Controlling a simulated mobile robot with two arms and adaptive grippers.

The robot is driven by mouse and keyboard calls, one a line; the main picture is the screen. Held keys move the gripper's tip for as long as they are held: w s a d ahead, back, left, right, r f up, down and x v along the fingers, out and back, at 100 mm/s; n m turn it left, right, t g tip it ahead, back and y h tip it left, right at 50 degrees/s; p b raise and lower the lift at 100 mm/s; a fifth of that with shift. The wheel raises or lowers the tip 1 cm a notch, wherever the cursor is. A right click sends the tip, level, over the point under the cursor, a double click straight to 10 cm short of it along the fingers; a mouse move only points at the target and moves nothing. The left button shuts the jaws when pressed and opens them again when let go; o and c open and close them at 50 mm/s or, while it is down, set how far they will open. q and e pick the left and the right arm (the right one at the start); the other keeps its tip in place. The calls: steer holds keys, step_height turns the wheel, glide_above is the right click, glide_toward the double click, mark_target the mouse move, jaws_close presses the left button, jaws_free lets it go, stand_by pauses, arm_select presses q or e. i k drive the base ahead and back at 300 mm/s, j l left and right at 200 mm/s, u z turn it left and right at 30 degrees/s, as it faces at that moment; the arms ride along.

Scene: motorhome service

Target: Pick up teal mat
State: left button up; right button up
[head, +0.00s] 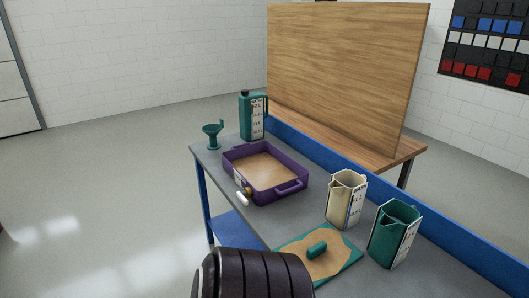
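The teal mat (352,256) lies flat on the grey top of a workbench, near the bottom middle of the head view. An irregular tan patch (333,264) covers most of it. A small teal handle-like block (317,250) sits on the patch. A dark ribbed form at the bottom edge stands in front of the mat's near left side and hides some of the bench there. Neither of my grippers can be made out in this view.
A purple tray (297,187) with a tan bottom stands farther back. A cream jug (346,199) and a teal jug (394,235) stand right of the mat. A teal canister (246,118) and teal funnel (213,133) are at the far end. A blue rail (440,242) edges the bench's right side.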

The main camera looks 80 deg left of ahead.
mark_target(325, 252)
steer(key=u, duration=2.05)
steer(key=j+z, duration=0.35)
steer(key=j, duration=0.1)
